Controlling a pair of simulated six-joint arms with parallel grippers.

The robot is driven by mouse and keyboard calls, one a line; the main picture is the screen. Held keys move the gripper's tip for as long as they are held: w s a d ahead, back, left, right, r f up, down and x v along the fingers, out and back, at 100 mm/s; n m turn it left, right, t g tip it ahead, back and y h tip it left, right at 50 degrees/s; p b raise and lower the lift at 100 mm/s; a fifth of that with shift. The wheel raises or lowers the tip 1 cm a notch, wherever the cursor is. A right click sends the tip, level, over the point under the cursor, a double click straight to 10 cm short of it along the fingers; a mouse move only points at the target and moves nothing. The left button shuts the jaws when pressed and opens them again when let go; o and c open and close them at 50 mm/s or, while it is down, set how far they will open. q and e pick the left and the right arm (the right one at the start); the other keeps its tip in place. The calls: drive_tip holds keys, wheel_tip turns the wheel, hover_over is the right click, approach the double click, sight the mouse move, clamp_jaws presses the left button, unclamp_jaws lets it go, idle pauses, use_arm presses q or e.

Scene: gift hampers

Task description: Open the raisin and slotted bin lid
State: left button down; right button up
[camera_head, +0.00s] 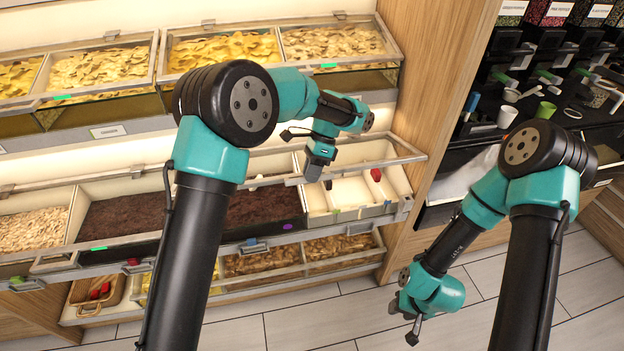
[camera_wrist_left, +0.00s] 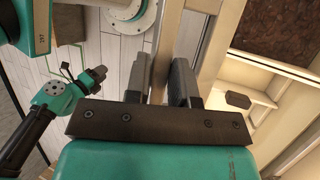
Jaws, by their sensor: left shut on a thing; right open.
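The raisin bin (camera_head: 262,208) holds dark brown raisins in the middle row. The slotted bin (camera_head: 318,197), pale and divided, sits to its right. Their clear lid has a grey frame bar (camera_head: 395,161) that stands raised above the bin fronts. My left gripper (camera_head: 314,176) is at this bar. In the left wrist view the left fingers (camera_wrist_left: 170,82) are shut with the lid bar (camera_wrist_left: 158,45) between them. The raisins (camera_wrist_left: 272,28) show at upper right there. My right gripper (camera_head: 413,334) hangs low over the floor, away from the bins, open and empty.
An upper row of bins with yellow chips (camera_head: 225,50) runs above. A lower row (camera_head: 262,262) lies below. A wooden divider (camera_head: 437,75) stands to the right, beside a dark counter with a white cup (camera_head: 507,117). The tiled floor (camera_head: 320,315) is clear.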

use_arm(q)
drive_tip(key=shift+w+a, duration=0.1)
drive_tip(key=shift+w, duration=0.25)
drive_tip(key=c, duration=1)
unclamp_jaws()
drive_tip(key=shift+f, duration=0.1)
drive_tip(key=shift+c, duration=0.2)
drive_tip(key=shift+s, duration=0.1)
